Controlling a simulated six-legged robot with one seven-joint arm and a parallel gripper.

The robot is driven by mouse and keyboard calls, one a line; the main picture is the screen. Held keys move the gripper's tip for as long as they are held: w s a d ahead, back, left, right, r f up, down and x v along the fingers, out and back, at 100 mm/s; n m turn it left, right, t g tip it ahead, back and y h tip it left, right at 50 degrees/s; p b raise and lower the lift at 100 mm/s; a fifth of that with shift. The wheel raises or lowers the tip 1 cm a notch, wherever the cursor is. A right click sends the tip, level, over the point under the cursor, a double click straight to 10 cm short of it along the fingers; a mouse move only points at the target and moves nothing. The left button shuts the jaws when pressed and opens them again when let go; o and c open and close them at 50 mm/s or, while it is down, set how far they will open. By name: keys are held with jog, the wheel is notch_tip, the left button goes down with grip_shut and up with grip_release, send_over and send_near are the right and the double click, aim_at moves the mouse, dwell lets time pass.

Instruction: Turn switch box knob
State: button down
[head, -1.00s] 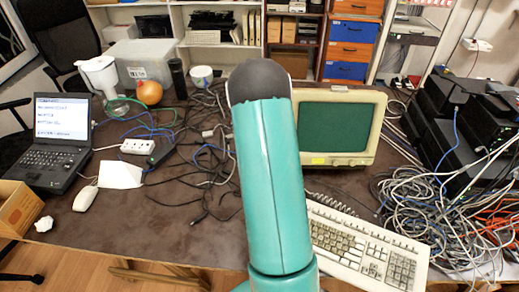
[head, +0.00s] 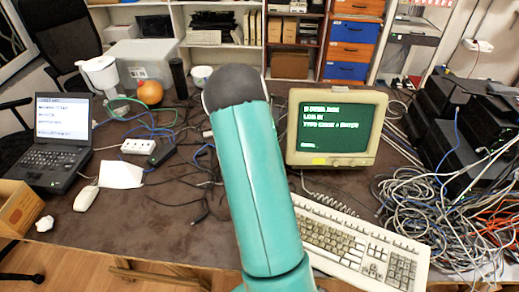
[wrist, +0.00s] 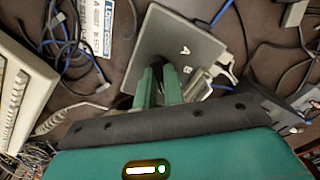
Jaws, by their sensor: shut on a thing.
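The switch box (wrist: 173,38) is a grey box seen from above in the wrist view, with white letters A and B on its top. My gripper (wrist: 160,75) has its two green fingers at the box's near edge, shut on the dark knob. The fingers hide most of the knob, so I cannot read which letter it points to. In the head view my teal arm covers the switch box and gripper.
The monitor (head: 337,130) shows text on green, right of my arm. The keyboard (head: 360,243) lies in front of it. Tangled cables (head: 445,205) fill the right side. A laptop (head: 55,150), mouse (head: 86,198) and power strip (head: 138,146) are at left.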

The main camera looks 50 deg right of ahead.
jog(key=shift+m, duration=0.6)
jog(key=shift+d+r, duration=0.1)
jog(key=c, duration=1.5)
grip_release()
notch_tip(320, 180, up, 14)
